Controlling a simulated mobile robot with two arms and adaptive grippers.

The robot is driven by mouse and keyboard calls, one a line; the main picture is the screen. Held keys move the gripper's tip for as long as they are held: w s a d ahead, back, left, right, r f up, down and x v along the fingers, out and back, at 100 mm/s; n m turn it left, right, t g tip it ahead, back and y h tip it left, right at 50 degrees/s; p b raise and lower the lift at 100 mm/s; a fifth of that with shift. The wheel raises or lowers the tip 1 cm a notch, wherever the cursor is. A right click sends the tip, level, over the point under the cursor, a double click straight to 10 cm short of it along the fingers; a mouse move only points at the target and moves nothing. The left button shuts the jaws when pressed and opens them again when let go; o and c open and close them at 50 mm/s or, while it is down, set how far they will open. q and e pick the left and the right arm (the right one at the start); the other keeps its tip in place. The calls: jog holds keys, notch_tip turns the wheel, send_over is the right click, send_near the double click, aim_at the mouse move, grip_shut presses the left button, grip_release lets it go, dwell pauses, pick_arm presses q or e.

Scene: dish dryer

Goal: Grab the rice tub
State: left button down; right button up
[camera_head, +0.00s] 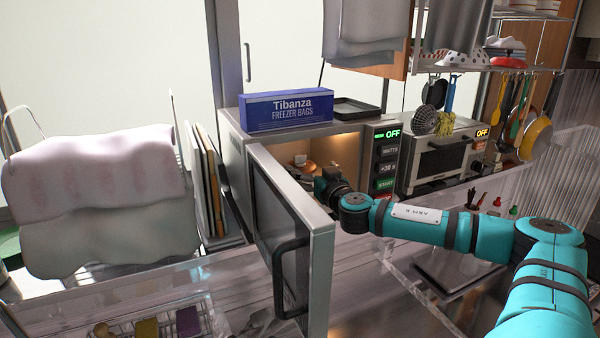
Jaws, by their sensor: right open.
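No rice tub can be made out for certain. The microwave (233,152) stands open with its cavity lit. A small whitish thing (300,160) and a small orange-brown thing (311,166) show inside it, too small to identify. My right gripper (322,184) is open at the mouth of the microwave, just right of the open door (322,255). The door's top edge and my wrist hide part of the gripper and the lower cavity. My left gripper is not in view.
The open door juts forward with a dark handle (278,275). A freezer bags box (288,110) and a dark tray (357,108) lie on the microwave. A toaster oven (440,160) stands to the right. Towels (95,190) hang over a rack at left.

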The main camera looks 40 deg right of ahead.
aim_at(301, 160)
jog(key=shift+w+d+r+p, duration=0.25)
jog(key=shift+w+p, duration=0.05)
jog(key=shift+w, duration=0.35)
jog(key=shift+w+d+f, duration=0.15)
jog(key=shift+w+f, duration=0.05)
jog(key=shift+w, duration=0.4)
jog(key=p+x, duration=0.3)
jog(key=x, duration=0.1)
jog(key=shift+w+d+p, duration=0.1)
jog(key=shift+w+p, duration=0.1)
jog(key=shift+p, duration=0.2)
jog(key=shift+w+d+f, duration=0.1)
jog(key=shift+w+f, duration=0.1)
jog(key=shift+w, duration=0.2)
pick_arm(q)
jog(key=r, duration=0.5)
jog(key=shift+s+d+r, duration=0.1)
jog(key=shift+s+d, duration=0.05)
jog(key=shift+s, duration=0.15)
pick_arm(e)
jog(key=shift+s, duration=0.1)
jog(key=shift+c, duration=0.8)
jog(key=c, duration=1.8)
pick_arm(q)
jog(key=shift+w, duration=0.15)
pick_arm(e)
grip_shut()
